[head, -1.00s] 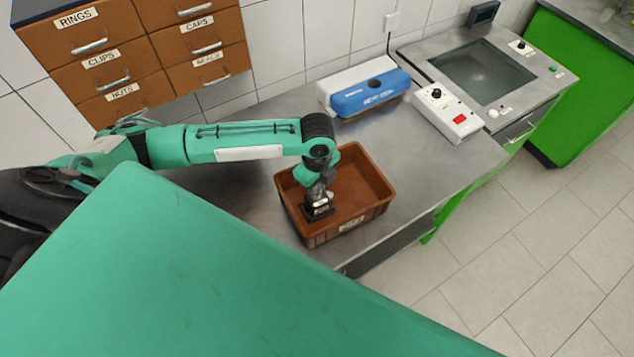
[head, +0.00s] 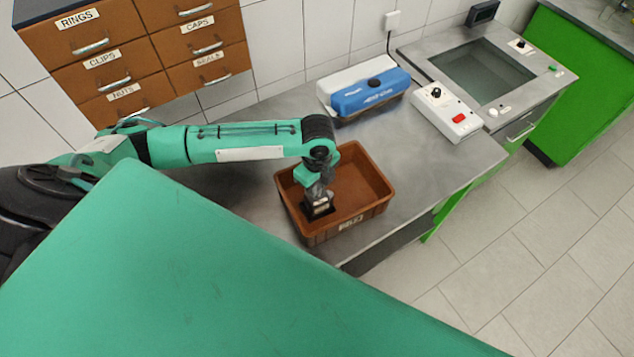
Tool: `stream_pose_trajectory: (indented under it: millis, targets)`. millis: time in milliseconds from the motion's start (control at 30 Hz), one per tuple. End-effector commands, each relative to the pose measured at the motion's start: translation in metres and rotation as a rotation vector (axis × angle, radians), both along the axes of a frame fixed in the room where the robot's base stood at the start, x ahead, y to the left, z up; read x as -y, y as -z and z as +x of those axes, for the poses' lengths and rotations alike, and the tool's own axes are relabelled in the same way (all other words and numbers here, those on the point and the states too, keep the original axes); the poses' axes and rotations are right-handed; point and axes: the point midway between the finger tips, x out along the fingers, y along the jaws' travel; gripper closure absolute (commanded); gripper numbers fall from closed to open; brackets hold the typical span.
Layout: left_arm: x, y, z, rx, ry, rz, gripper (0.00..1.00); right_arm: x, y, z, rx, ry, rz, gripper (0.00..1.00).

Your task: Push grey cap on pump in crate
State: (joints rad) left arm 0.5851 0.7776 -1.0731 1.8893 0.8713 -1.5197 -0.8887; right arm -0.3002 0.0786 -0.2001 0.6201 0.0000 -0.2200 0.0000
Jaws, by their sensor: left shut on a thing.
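The brown crate (head: 374,208) stands on the steel bench near its front edge, with a label on its front wall. My left gripper (head: 318,210) points down inside the crate, at its left side. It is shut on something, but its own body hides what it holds. I cannot make out the pump or the grey cap; they may be hidden under the gripper. The rest of the crate floor that shows looks empty. My right gripper does not show.
A blue and white device (head: 368,92) stands behind the crate. A white control box (head: 446,112) with a red button is to the right. Labelled drawers (head: 150,50) are at the back left. Bare bench (head: 425,165) lies right of the crate.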

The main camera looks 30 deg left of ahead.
Motion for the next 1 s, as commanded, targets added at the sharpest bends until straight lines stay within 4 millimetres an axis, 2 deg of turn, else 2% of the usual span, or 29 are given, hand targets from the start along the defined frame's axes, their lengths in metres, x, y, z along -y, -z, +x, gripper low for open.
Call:
stream_pose_trajectory:
  millis: [633,667,767,800,1000]
  targets:
    - [0.0001,0.003,-0.0001,0.0,0.0,0.0,1.0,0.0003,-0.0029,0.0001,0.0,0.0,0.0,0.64]
    - [0.0001,0.0032,0.0,0.0,0.0,0.0,0.77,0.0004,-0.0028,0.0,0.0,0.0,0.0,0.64]
    - [0.0,0.0034,0.0,0.0,0.0,0.0,0.58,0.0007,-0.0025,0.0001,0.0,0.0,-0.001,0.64]
    - [0.0,0.0033,0.0,0.0,0.0,0.0,0.54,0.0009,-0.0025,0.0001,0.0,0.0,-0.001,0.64]
    - [0.0,0.0033,0.0,0.0,0.0,0.0,0.52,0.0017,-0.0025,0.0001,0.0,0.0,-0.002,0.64]
